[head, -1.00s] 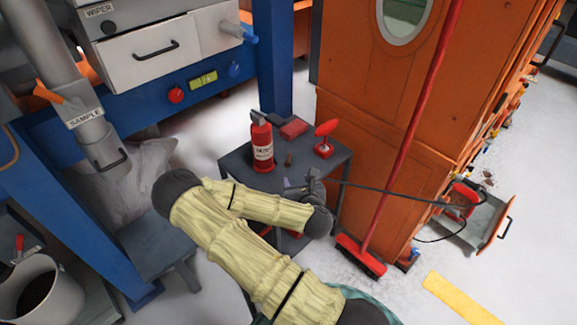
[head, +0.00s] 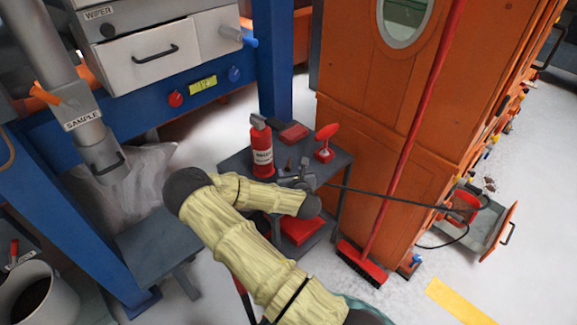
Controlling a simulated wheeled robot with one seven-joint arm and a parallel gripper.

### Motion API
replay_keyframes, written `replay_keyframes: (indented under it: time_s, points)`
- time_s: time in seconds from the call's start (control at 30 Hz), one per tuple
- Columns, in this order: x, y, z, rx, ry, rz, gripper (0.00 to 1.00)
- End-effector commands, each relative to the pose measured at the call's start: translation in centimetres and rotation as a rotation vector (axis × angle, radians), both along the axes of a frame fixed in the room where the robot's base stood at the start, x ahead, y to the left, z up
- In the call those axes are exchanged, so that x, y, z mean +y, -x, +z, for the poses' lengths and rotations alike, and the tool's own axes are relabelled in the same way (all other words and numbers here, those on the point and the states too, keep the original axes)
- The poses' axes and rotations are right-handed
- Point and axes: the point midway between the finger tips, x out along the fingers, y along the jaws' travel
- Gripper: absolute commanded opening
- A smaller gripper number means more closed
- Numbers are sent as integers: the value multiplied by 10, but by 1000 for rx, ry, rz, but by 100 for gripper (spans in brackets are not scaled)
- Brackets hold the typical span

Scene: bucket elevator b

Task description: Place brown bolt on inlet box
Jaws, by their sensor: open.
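A small brown upright piece, which looks like the brown bolt (head: 289,164), stands on the grey side table between a red canister and a red block. My gripper (head: 293,176) is over the table, close in front of the bolt. It is small and partly hidden by my own arm, and nothing shows held in it. I cannot tell if its fingers touch the bolt. No label marks an inlet box; an open grey box with an orange flap (head: 488,228) sits low at the right of the orange casing.
The grey table (head: 236,163) also bears the red canister (head: 262,150), a red block (head: 293,132) and a red paddle-shaped item (head: 325,143). A red broom (head: 408,150) leans on the orange casing (head: 350,110). A dark cable crosses towards the open box.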

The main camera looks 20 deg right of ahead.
Motion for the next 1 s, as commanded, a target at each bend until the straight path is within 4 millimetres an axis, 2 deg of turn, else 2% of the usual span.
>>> replay_keyframes:
  time_s: [0.4,0.97,1.0]
  points:
    - [-8,-42,-24,-1,0,1,49]
    - [-8,-44,-24,0,0,0,49]
    - [-8,-44,-24,0,0,0,45]
